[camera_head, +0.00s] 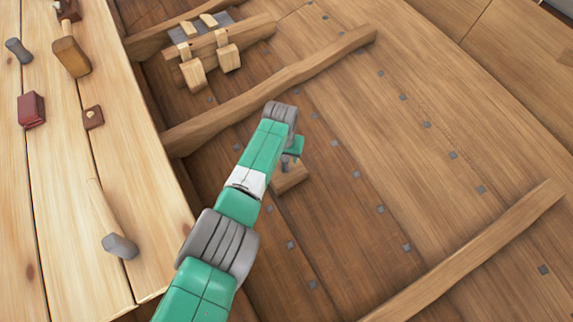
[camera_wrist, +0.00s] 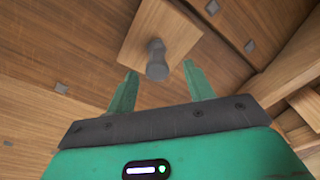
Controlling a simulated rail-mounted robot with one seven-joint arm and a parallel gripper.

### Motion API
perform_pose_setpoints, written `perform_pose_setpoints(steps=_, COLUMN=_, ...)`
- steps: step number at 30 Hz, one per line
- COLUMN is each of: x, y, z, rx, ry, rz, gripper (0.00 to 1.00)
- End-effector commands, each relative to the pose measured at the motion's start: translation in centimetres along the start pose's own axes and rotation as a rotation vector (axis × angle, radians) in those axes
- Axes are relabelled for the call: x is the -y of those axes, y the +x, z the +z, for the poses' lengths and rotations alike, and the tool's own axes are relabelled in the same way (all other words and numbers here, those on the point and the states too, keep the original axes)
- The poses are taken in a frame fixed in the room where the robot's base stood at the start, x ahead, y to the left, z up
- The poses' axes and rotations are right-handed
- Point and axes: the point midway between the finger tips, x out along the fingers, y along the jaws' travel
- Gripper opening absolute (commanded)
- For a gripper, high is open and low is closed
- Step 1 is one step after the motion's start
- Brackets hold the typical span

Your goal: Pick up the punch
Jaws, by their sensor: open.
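The punch (camera_wrist: 157,60) is a short dark grey piece with a rounded, wider end, at a pale wooden block (camera_wrist: 160,28) in the wrist view. My gripper (camera_wrist: 159,72) is open, with its two green fingertips apart on either side of the punch's near end in that view. I cannot tell whether either finger touches it. In the head view the block (camera_head: 290,180) lies against the hull planking, and my gripper (camera_head: 293,150) is just above it. My wrist partly hides the punch there.
A plank bench on the left holds a hammer (camera_head: 120,245), a mallet (camera_head: 71,55), a dark red block (camera_head: 31,110) and other small things. A rib (camera_head: 280,85) crosses behind my gripper, another (camera_head: 480,250) lies at lower right. A clamped wooden assembly (camera_head: 215,50) sits at the top.

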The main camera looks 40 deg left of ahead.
Motion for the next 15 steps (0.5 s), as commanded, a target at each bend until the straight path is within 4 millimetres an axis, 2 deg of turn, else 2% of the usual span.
perform_pose_setpoints(steps=3, x=-0.2, y=3.0, z=0.4, rx=0.001, ry=0.001, rz=-0.001, gripper=0.52)
perform_pose_setpoints(steps=6, x=-0.2, y=4.5, z=0.3, rx=-0.001, ry=0.0, rz=-0.001, gripper=0.52)
perform_pose_setpoints(steps=15, x=-0.2, y=4.8, z=0.3, rx=-0.001, ry=0.0, rz=0.0, gripper=0.52)
